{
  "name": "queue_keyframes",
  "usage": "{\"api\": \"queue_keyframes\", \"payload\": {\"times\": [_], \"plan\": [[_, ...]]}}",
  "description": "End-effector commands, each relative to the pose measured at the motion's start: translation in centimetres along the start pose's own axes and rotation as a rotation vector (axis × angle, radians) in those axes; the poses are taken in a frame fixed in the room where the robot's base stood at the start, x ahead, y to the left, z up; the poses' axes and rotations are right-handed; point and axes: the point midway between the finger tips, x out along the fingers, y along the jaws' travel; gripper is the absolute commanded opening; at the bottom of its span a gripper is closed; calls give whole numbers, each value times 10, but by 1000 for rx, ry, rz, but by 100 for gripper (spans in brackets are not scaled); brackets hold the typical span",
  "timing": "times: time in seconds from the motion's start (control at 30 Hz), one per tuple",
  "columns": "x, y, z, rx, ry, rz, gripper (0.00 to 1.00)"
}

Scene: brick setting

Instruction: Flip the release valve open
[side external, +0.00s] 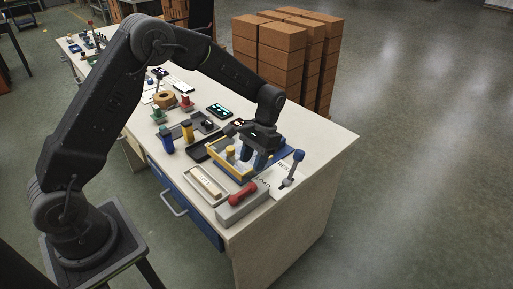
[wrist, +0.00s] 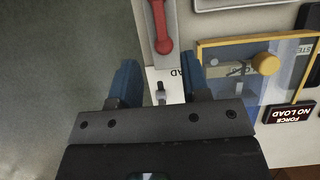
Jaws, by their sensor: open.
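A red lever handle (side external: 242,193) lies on a grey block (side external: 243,208) near the front corner of the table. The red handle (wrist: 161,28) also shows at the top of the wrist view. A short upright lever with a blue knob (side external: 298,155) stands on a white card to its right. I cannot tell for sure which is the release valve. My gripper (side external: 256,160) is open and empty, with blue fingers pointing down. In the wrist view, my gripper (wrist: 159,75) straddles a small dark piece (wrist: 161,93) on the lettered card, seen between the fingers without visible contact.
A yellow-framed clear case (wrist: 240,42) with a yellow knob (wrist: 266,64) lies right of the fingers. A dark sign reading "FORCE NO LOAD" (wrist: 289,113) is beside it. A tray (side external: 207,187) and several small parts crowd the table.

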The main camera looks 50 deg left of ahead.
Motion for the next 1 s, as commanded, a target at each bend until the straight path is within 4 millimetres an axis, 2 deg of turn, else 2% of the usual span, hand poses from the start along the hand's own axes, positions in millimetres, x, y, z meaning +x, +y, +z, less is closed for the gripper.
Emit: {"api": "queue_keyframes", "payload": {"times": [0.1, 0.23, 0.7, 0.77, 0.87, 1.0], "plan": [[-20, 0, 0, -1, 2, 0, 43], [-32, 0, 0, -1, 0, 0, 43], [-41, 0, 3, 0, 7, 0, 43], [-47, 0, 8, 0, 23, 0, 43], [-67, 0, 26, 1, 81, 0, 43], [-100, 1, 67, 4, 200, 0, 43]]}}
